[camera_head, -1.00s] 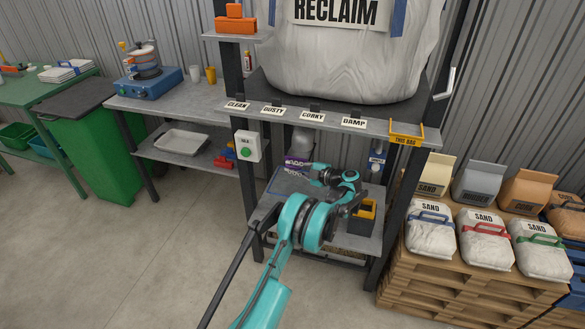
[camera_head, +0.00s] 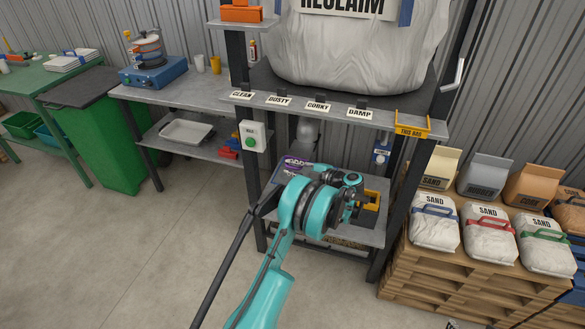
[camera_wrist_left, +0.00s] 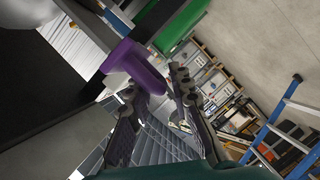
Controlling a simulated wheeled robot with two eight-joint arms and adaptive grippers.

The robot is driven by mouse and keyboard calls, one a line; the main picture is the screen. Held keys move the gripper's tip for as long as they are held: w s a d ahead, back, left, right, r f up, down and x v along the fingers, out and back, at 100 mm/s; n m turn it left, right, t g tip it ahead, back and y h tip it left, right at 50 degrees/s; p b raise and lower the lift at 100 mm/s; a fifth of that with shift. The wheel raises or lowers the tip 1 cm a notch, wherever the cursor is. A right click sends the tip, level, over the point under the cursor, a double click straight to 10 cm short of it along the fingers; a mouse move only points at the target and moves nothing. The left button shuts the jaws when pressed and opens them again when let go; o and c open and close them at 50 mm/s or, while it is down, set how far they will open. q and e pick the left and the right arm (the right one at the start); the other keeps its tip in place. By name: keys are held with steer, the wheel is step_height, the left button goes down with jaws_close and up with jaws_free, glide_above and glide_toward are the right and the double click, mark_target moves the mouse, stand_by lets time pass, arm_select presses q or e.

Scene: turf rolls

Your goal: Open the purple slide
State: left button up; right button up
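The purple slide shows in the left wrist view as a purple rounded bar (camera_wrist_left: 135,62) sticking out beside a dark panel. My left gripper (camera_wrist_left: 156,84) is open, with one finger on each side of the bar's near end; I cannot tell whether they touch it. In the head view a small purple piece with pale markings (camera_head: 293,163) shows under the RECLAIM bag, just behind my left arm. My left gripper is mostly hidden there by my own teal arm links. My right gripper is in neither view.
The RECLAIM bag (camera_head: 350,50) sits on a dark-posted frame with a labelled shelf (camera_head: 290,113). A black and yellow object (camera_head: 371,200) stands on the lower shelf. A green-button box (camera_head: 253,137) is at left; sand bags (camera_head: 434,222) on pallets are at right. Floor at front left is clear.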

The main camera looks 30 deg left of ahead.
arm_select(q)
steer(key=v, duration=1.2)
